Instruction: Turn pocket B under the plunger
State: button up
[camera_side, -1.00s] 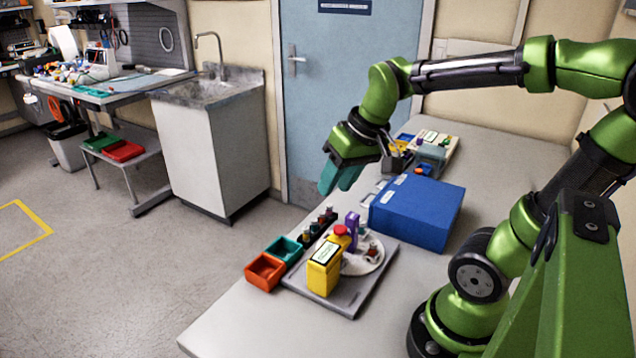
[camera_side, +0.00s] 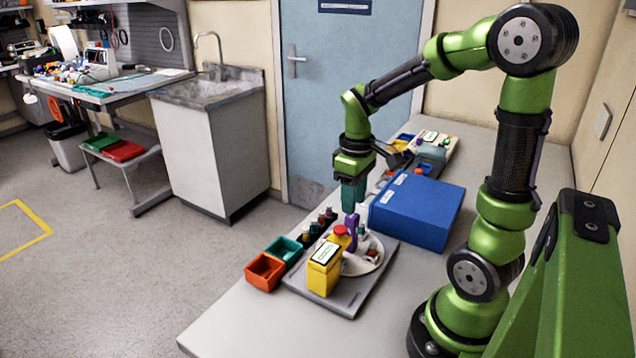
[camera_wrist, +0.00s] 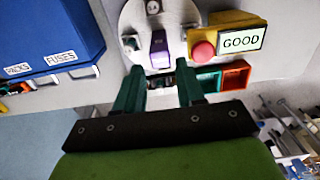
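A white round turntable (camera_side: 374,262) lies on a grey base plate (camera_side: 346,297); part of it also shows in the wrist view (camera_wrist: 160,15). An upright purple piece (camera_side: 351,226) stands on it; in the wrist view this piece (camera_wrist: 159,46) lies ahead of my fingers, between their lines. A yellow unit (camera_side: 322,278) with a red knob (camera_side: 341,230) stands at the disc's edge; its label reads "GOOD" in the wrist view (camera_wrist: 241,40). Pocket letters are not readable. My gripper (camera_side: 353,208) points down just above the purple piece. Its teal fingers (camera_wrist: 160,80) are apart and empty.
A blue case (camera_side: 416,211) labelled "FUSES" in the wrist view (camera_wrist: 62,55) stands close behind the turntable. A teal bin (camera_side: 284,249), an orange bin (camera_side: 264,271) and a black rack of small vials (camera_side: 318,227) sit left. The table's front is clear.

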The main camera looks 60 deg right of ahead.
aim_at(352, 226)
notch_tip(352, 226, down, 8)
jog(key=shift+f, duration=0.1)
dwell(0.4)
grip_shut()
